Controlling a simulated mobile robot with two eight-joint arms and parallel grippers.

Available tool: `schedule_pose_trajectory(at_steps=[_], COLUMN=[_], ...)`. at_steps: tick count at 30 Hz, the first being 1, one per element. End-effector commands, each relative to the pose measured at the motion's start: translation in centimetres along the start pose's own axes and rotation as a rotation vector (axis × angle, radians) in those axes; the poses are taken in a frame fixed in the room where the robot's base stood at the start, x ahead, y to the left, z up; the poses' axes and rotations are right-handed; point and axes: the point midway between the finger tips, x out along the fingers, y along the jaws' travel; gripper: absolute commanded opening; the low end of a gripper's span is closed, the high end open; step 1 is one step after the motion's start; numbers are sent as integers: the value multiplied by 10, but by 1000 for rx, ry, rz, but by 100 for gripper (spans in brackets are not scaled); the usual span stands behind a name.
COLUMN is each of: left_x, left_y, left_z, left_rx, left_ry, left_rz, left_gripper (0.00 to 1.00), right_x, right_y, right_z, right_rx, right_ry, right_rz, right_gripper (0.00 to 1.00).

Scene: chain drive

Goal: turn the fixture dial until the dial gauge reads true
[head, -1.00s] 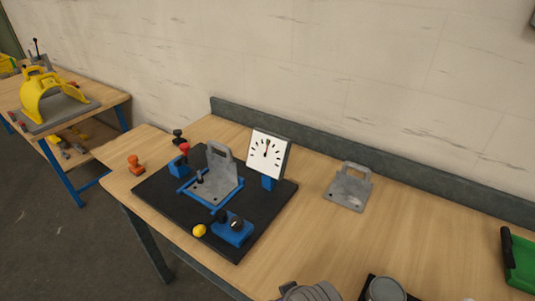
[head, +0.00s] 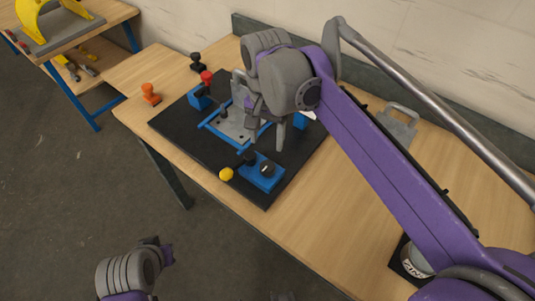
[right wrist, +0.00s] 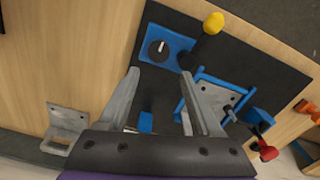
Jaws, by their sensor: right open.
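The fixture dial is a black knob with a white mark (right wrist: 158,48) on a blue box; it also shows in the head view (head: 267,170). My right gripper (head: 267,140) is open and empty above the fixture. In the right wrist view its fingertips (right wrist: 160,75) are apart, just short of the blue box, with no contact visible. The dial gauge (head: 309,114) is almost wholly hidden behind my right arm in the head view, so its needle cannot be read. My left gripper (head: 163,254) is low at the left, away from the table; its jaws are unclear.
A black base plate (head: 190,129) carries the fixture. A yellow ball knob (head: 226,174) is beside the dial, and a red-topped lever (head: 207,78) stands behind. An orange stamp-like handle (head: 150,93) and a grey plate (head: 398,125) are on the table. The front left tabletop is clear.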

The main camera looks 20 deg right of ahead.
Motion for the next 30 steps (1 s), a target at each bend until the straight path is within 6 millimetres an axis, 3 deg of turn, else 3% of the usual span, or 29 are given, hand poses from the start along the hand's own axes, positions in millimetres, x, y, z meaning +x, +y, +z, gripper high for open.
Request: schedule_pose_trajectory(at_steps=[16,21,30], left_x=[6,7,7], left_y=[0,0,0], left_z=[6,7,7], left_rx=[0,0,0], left_ry=[-5,-5,-5], left_rz=[0,0,0], left_gripper=[0,0,0], right_x=[90,103,105], right_y=[0,0,0], right_z=[0,0,0], right_rx=[-1,-1,-1], right_ry=[1,1,2], right_rz=[-1,-2,-2], right_gripper=[66,66,66])
